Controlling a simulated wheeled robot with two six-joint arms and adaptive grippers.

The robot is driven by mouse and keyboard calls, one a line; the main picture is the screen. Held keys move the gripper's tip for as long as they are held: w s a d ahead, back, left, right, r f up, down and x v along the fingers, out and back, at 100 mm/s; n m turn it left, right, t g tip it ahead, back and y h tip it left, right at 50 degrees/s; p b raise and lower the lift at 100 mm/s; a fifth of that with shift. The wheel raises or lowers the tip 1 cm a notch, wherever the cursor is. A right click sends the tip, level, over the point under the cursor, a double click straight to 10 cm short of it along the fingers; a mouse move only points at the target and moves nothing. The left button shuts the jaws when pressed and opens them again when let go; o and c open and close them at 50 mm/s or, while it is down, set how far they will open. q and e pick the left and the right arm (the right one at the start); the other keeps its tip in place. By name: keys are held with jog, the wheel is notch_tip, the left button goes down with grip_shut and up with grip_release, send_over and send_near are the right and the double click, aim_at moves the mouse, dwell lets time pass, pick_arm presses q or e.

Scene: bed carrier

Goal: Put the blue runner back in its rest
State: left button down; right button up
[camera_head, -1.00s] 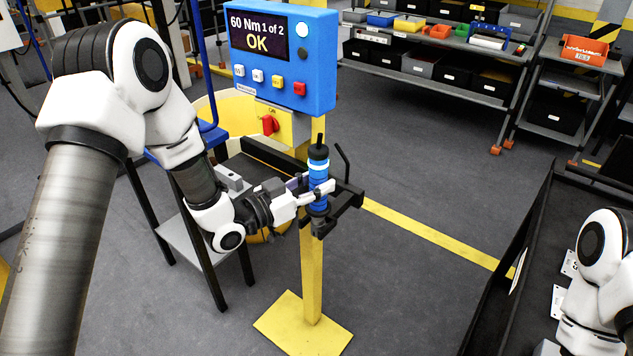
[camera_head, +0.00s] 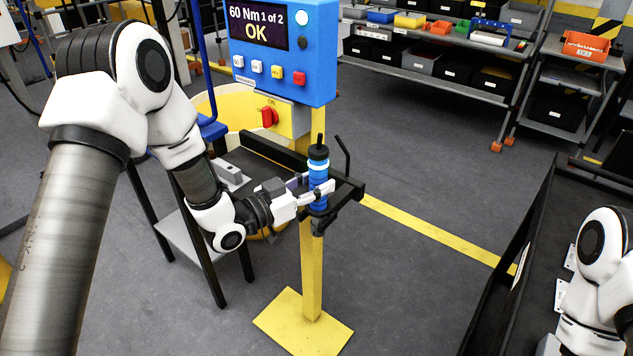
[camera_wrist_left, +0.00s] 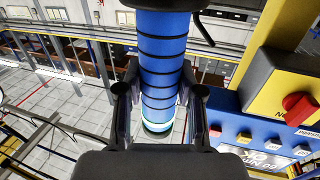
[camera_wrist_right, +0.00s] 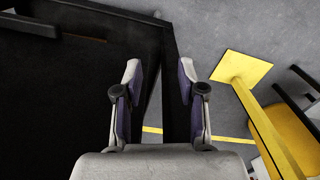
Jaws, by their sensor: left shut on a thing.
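The blue runner (camera_head: 318,177) stands upright at the black rest (camera_head: 345,192) on the yellow post. It is a blue ribbed cylinder with a black top and a pale lit ring. My left gripper (camera_head: 318,192) is shut on it from the left side. In the left wrist view the runner (camera_wrist_left: 163,65) lies between both fingers (camera_wrist_left: 157,105). The gripper and runner hide part of the rest, so I cannot tell how fully the runner is seated. My right gripper (camera_wrist_right: 157,90) is open and empty in the right wrist view, over a black edge.
A blue control box (camera_head: 283,50) above the rest reads "60 Nm 1 of 2 OK". A red switch (camera_head: 269,116) sits below it. A grey stand (camera_head: 200,235) is behind my left arm. A dark walled carrier (camera_head: 510,270) is at the right. The floor between is clear.

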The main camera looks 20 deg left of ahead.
pick_arm(q)
jog(key=shift+f, duration=0.15)
jog(key=c, duration=0.7)
grip_release()
jog(key=shift+o, duration=0.2)
jog(key=shift+s+f, duration=0.1)
jog(key=shift+a, duration=0.1)
jog(key=v, duration=1.1)
jog(key=shift+s, duration=0.4)
jog(key=shift+a, duration=0.2)
